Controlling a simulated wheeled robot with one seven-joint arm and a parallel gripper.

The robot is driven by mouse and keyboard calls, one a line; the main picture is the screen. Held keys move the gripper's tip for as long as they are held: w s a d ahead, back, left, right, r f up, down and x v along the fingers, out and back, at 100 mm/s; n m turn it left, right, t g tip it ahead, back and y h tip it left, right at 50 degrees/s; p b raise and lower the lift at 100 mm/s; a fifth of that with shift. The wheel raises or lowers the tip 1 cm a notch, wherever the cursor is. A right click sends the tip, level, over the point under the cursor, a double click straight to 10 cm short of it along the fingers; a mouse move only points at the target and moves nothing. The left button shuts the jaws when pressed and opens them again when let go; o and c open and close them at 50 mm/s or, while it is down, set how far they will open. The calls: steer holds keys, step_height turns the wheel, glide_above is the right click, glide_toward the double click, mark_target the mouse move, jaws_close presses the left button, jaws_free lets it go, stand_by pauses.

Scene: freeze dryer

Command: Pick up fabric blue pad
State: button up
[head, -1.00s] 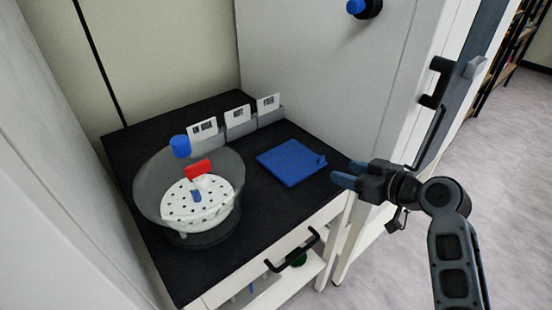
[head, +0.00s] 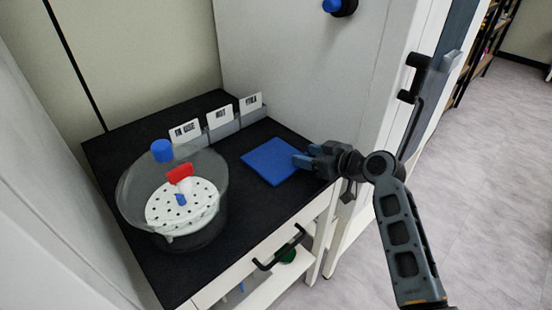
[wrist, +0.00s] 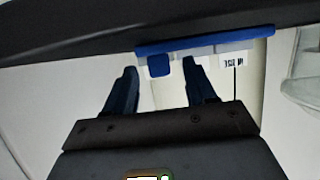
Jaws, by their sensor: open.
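The blue fabric pad (head: 268,162) lies flat on the black counter top, right of the clear bowl. In the wrist view the pad (wrist: 225,42) shows edge-on as a blue strip, with a small blue tab (wrist: 158,66) on its near side. My gripper (head: 299,158) is open at the pad's right corner, fingers pointing left. In the wrist view the tab appears between the fingertips of my gripper (wrist: 161,68). I cannot tell whether they touch it. In the head view my fingers hide the tab.
A clear bowl (head: 135,190) with a perforated white plate (head: 160,210) stands on the left. Several white label cards (head: 219,116) stand in grey holders at the back. A drawer handle (head: 280,250) is on the front. A tall white cabinet (head: 300,70) rises behind.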

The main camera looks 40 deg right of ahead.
steer(key=shift+c, duration=0.4)
jaws_close()
steer(key=shift+r, duration=0.15)
